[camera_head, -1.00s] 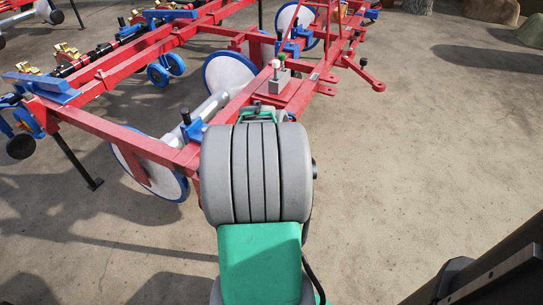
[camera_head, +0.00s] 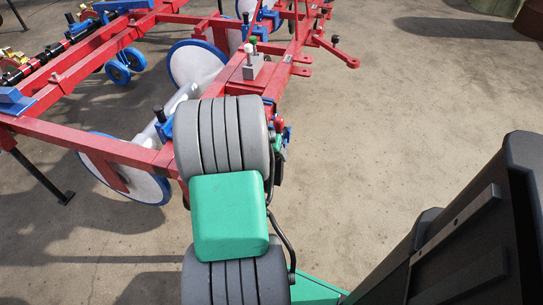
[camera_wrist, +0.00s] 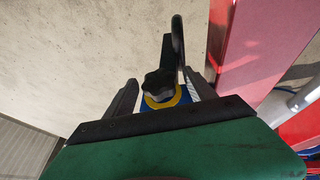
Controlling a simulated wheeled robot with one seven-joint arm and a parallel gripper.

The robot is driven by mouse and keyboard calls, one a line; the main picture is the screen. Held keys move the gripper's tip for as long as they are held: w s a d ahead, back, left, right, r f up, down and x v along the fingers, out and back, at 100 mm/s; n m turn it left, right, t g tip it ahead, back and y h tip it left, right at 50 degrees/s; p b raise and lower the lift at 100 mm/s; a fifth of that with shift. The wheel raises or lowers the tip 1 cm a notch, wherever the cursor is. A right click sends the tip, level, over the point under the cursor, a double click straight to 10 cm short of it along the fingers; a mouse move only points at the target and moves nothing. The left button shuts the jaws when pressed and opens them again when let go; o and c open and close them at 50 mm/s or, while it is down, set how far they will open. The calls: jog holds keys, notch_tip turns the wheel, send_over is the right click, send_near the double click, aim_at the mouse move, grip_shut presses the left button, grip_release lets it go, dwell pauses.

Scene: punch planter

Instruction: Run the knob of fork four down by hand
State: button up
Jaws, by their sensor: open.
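My gripper (camera_wrist: 160,77) is open, with one dark finger on each side of the knob. I cannot tell whether either finger touches it. No fork number is readable. In the head view my own grey and green arm hides my gripper and this knob. A red knob (camera_head: 279,125) shows just right of my arm there.
A red planter frame (camera_head: 90,138) with white blue-rimmed discs (camera_head: 197,63) fills the left and top. A black upright lever (camera_wrist: 178,40) stands just beyond the knob, and a red beam (camera_wrist: 258,50) runs to its right. Bare concrete (camera_head: 400,120) lies to the right.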

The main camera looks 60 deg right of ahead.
jog(key=c, duration=1.3)
jog(key=shift+s, duration=0.1)
jog(key=shift+c, duration=0.3)
